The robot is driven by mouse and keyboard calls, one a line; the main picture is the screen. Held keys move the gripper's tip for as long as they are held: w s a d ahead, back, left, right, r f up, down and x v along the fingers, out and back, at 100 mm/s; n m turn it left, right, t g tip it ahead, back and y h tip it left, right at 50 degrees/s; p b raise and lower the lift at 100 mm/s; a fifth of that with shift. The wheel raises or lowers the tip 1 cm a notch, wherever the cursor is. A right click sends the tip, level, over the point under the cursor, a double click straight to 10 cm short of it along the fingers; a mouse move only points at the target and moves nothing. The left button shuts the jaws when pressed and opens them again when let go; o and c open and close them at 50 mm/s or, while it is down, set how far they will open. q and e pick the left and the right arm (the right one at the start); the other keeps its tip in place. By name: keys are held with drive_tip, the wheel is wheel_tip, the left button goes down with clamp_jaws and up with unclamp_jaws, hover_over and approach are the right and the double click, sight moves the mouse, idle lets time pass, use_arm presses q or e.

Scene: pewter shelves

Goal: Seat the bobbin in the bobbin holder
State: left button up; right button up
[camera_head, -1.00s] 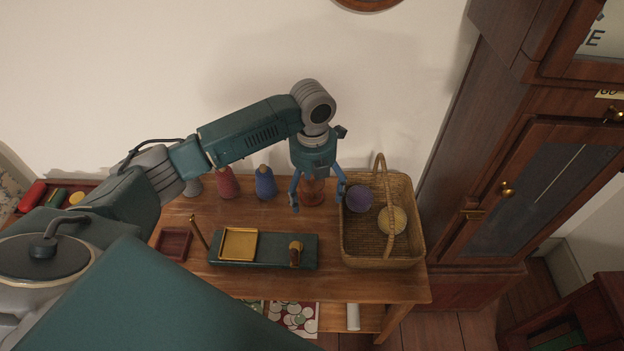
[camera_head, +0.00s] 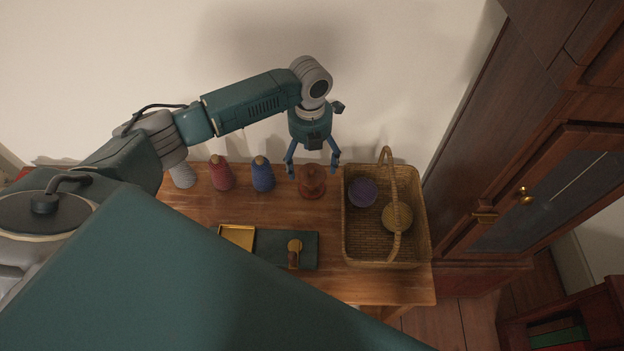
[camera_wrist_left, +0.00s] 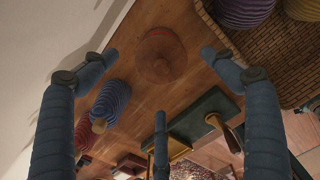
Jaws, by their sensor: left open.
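A reddish-brown turned piece (camera_head: 312,183), likely the bobbin, stands upright at the back of the wooden table. I cannot tell for sure which part is the bobbin holder. My right gripper is not in view.
A wicker basket (camera_head: 347,235) with a tall handle holds a purple ball (camera_head: 362,192) and a yellow ball (camera_head: 397,217), close on the right. Blue (camera_head: 262,176), red (camera_head: 221,174) and grey (camera_head: 182,176) cones stand to the left. The wall is behind; a cabinet (camera_head: 520,150) is at right.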

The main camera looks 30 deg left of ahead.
sight(312, 168)
use_arm(q)
wheel_tip(312, 168, down, 4)
drive_tip(key=shift+d+r, duration=0.1)
drive_tip(key=shift+d, duration=0.05)
drive_tip(key=shift+f, duration=0.4)
drive_tip(key=c, duration=1.3)
drive_tip(key=shift+c, duration=0.8)
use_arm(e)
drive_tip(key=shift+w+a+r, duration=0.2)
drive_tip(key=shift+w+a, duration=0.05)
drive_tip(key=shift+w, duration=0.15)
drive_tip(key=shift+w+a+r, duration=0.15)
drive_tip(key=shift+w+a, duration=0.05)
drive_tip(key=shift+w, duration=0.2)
use_arm(q)
drive_tip(key=shift+w+r, duration=0.1)
drive_tip(key=shift+r, duration=0.05)
